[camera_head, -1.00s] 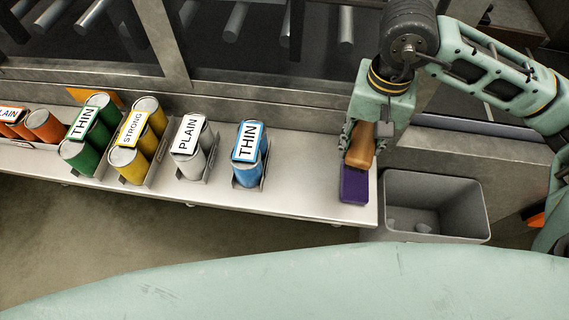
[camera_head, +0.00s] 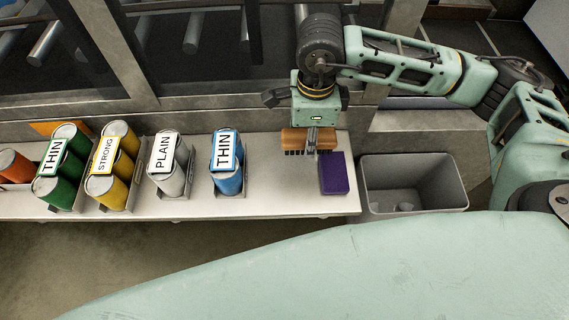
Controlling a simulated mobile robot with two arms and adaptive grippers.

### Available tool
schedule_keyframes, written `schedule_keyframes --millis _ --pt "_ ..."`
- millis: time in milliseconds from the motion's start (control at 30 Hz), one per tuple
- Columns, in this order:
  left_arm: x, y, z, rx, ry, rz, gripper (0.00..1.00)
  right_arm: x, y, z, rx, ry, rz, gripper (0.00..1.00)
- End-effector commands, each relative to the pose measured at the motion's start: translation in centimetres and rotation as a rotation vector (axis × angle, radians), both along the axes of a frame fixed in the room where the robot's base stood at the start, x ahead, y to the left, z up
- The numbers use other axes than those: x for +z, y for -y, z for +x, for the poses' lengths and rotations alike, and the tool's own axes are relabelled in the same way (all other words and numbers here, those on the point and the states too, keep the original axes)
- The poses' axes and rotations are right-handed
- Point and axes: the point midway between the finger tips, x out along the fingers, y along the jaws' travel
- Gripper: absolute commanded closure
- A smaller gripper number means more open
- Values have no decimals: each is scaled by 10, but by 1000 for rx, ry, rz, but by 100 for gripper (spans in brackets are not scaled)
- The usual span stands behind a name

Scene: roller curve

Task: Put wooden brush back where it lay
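The wooden brush (camera_head: 296,140), an orange-brown block with dark bristles facing down, is at the right part of the pale shelf (camera_head: 268,197), just behind a purple block (camera_head: 335,174). Its long side runs left to right. My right gripper (camera_head: 312,140) points down from above and is shut on the brush near its middle, with one finger across the front face. The other finger is hidden behind the brush. I cannot tell whether the bristles touch the shelf. My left gripper is not in view.
Labelled cans stand to the left: blue (camera_head: 227,181), silver (camera_head: 170,182), yellow (camera_head: 108,190) and green (camera_head: 57,191). A grey bin (camera_head: 412,205) stands right of the shelf end. A window frame rises behind the shelf. Bare shelf lies between the blue cans and the purple block.

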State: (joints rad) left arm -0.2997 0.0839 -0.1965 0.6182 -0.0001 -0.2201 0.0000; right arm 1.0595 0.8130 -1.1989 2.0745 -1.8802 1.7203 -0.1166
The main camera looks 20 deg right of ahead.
Motion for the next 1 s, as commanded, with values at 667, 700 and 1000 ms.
schedule_keyframes --millis 667,700,1000 --pt "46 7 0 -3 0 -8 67 -69 -60 -17 0 -2 -1 91" --pt "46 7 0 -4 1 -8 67 -73 -60 -17 0 -2 -1 91" --pt "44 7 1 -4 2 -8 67 -78 -60 -16 1 1 0 91"
